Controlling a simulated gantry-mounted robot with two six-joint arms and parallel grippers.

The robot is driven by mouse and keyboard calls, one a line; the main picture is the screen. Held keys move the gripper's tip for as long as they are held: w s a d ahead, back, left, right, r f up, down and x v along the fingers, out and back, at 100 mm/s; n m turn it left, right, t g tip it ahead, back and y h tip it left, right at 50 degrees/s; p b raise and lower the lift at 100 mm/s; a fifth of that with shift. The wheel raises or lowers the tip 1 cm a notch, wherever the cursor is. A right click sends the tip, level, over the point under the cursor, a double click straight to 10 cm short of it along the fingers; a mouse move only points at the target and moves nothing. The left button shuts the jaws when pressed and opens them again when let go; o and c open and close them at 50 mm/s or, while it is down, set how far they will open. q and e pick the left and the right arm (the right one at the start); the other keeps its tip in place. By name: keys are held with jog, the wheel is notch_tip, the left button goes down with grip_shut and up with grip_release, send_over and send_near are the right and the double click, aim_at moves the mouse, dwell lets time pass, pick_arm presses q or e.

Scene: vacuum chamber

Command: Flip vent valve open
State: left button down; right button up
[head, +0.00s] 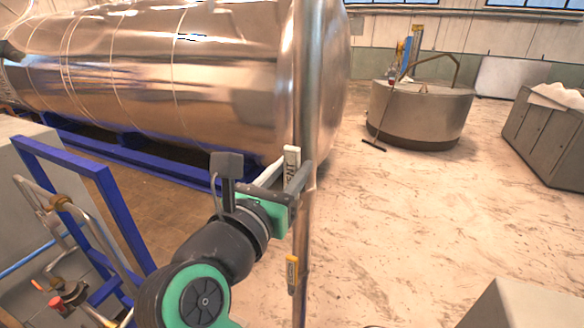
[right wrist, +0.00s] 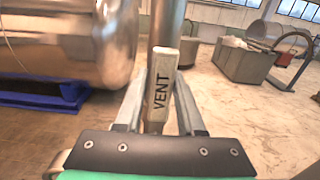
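The vent valve handle is a pale upright lever marked "VENT" (head: 291,158) on the vertical metal pipe (head: 303,225). It also shows in the right wrist view as the lever (right wrist: 160,90), standing upright in front of the pipe. My right gripper (head: 285,170) is open, with one finger on each side of the lever. In the right wrist view its fingers (right wrist: 163,98) flank the lever's lower part. I cannot tell whether either finger touches it. My left gripper is not in view.
A yellow-handled lever (head: 291,272) is lower on the same pipe. A large shiny tank (head: 150,75) on a blue frame lies behind, left of the pipe. A blue rack with pipes (head: 105,190) stands at left. Floor is open at right, before a round grey vessel (head: 420,110).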

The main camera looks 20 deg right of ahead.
jog(key=o, duration=0.3)
jog(key=shift+o, duration=0.2)
jog(key=b+v, duration=0.3)
jog(key=v, duration=0.8)
jog(key=shift+s+a, duration=0.2)
jog(key=shift+s+a, duration=0.1)
